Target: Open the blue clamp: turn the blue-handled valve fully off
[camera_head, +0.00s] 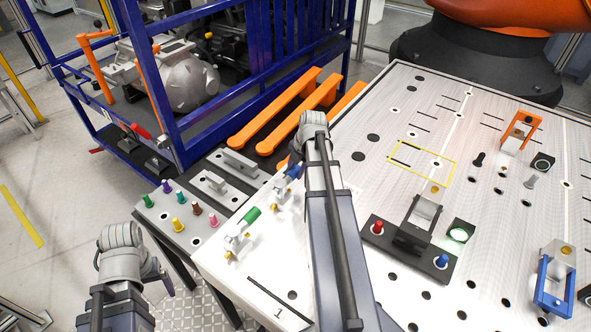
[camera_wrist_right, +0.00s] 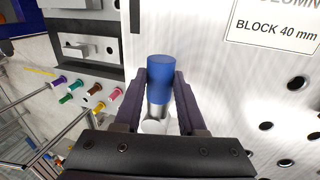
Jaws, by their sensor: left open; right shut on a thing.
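The blue-handled valve (camera_head: 293,171) sits at the left edge of the white table, partly hidden by my right arm in the head view. In the right wrist view its blue handle (camera_wrist_right: 160,74) stands between the two dark fingers of my right gripper (camera_wrist_right: 160,90), which is shut on it. A silver stem shows below the handle. The blue clamp (camera_head: 543,287) is at the right edge of the head view; whether it is open I cannot tell. My left gripper (camera_head: 156,274) hangs open at the lower left, away from the valves, its fingers barely visible.
A green-handled valve (camera_head: 250,216) stands close to the blue one. An orange clamp (camera_head: 521,128) and a dark fixture with red and blue knobs (camera_head: 402,250) are on the table (camera_head: 350,100). Several coloured pegs (camera_head: 179,224) stand at left. A blue cage (camera_head: 268,60) is behind.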

